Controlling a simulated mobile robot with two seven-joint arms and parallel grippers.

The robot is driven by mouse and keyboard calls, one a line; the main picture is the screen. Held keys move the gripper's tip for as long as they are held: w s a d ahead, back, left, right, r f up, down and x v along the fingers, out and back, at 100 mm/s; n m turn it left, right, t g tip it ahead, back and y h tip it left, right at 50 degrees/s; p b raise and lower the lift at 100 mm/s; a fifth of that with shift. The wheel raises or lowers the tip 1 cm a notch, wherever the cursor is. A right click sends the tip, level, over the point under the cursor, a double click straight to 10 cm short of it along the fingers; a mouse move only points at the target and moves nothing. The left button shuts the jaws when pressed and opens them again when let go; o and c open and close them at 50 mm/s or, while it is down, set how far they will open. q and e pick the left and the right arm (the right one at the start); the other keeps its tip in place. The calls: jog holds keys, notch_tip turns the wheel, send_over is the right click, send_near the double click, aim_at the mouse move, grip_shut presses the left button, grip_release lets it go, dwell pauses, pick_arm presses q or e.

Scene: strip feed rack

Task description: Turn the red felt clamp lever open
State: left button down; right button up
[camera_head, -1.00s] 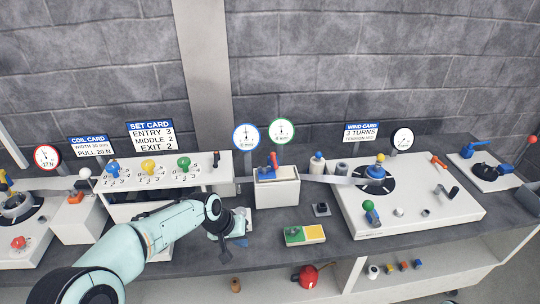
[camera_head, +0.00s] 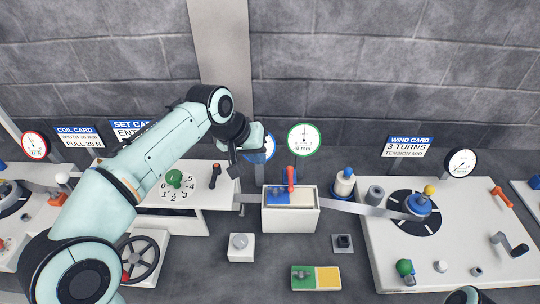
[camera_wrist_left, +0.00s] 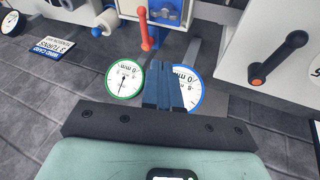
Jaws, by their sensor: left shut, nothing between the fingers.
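The red felt clamp lever (camera_head: 291,178) stands roughly upright on the felt clamp, a white box (camera_head: 282,222) with a blue top, at the middle of the bench. In the left wrist view the lever (camera_wrist_left: 145,30) hangs downward, as this view is upside down. My left gripper (camera_head: 237,172) is raised to the left of the lever, apart from it. Its fingers are shut and empty; in the left wrist view they (camera_wrist_left: 163,85) point towards the clamp and partly cover the blue-rimmed gauge. My right gripper is not in view.
The green-rimmed gauge (camera_head: 304,139) stands behind the clamp. A metal strip (camera_head: 350,208) runs from the clamp to the winding plate. A black-handled lever (camera_head: 215,174) is close left of my gripper. A green and yellow tray (camera_head: 327,278) lies in front.

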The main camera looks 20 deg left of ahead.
pick_arm(q)
jog(key=x, duration=0.9)
jog(key=shift+s+f+b, duration=0.1)
jog(key=shift+s+b, duration=0.05)
jog(key=shift+b, duration=0.2)
jog(key=shift+d+f, duration=0.25)
jog(key=shift+d, duration=0.3)
jog(key=shift+d+f, duration=0.25)
jog(key=shift+d, duration=0.3)
jog(key=shift+w+d+f, duration=0.35)
jog(key=shift+d, duration=0.15)
